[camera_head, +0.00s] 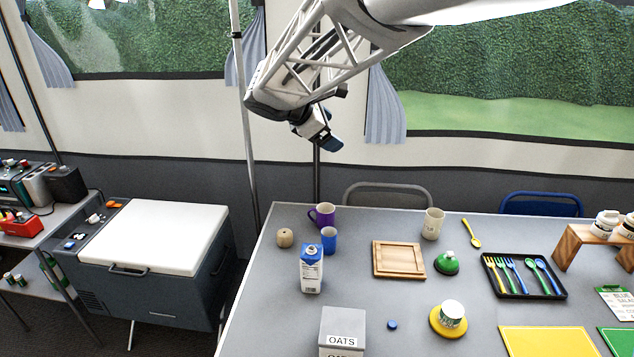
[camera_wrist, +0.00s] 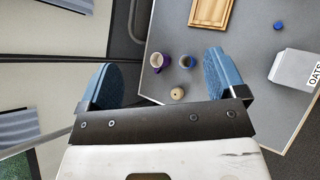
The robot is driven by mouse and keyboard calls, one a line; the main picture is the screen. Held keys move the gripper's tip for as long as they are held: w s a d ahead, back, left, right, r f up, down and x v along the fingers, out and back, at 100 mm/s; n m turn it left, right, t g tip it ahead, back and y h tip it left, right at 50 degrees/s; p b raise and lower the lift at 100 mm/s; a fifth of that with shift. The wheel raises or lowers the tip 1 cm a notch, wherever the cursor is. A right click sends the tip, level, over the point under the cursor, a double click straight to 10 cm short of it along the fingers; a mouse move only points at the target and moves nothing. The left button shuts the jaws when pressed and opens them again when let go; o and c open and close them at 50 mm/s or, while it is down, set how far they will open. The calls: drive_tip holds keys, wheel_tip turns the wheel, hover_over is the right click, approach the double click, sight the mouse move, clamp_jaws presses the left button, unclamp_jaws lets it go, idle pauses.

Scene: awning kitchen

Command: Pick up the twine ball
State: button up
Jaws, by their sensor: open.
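The twine ball (camera_head: 285,237) is a small beige ball near the left edge of the grey table, in front of and left of the purple mug (camera_head: 322,214). It also shows in the wrist view as a ball (camera_wrist: 177,94) between the two blue fingers, well beyond them. My gripper (camera_head: 328,139) is high above and behind the table's left part, tilted down. In the wrist view my gripper (camera_wrist: 160,78) has its fingers wide apart with nothing between them.
A blue cup (camera_head: 329,240) and a blue-white carton (camera_head: 311,268) stand right of the ball. A wooden board (camera_head: 398,259), green bell-shaped item (camera_head: 447,262) and OATS box (camera_head: 342,325) are farther right or nearer. A tent pole (camera_head: 243,110) rises beyond the table's left edge.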

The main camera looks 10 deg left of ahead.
drive_tip(key=w+a+f+n+t, duration=0.2)
drive_tip(key=w+a+n, duration=0.2)
drive_tip(key=a, duration=0.6)
drive_tip(key=w+a+f+n+t, duration=0.2)
drive_tip(key=w+a+n, duration=0.2)
drive_tip(key=a, duration=0.6)
approach(279, 239)
drive_tip(key=shift+t, duration=0.3)
drive_tip(key=x, duration=0.4)
drive_tip(key=shift+f, duration=0.45)
drive_tip(key=shift+x, duration=1.3)
drive_tip(key=shift+d, duration=0.1)
drive_tip(key=shift+x, duration=2.55)
drive_tip(key=shift+r, duration=0.15)
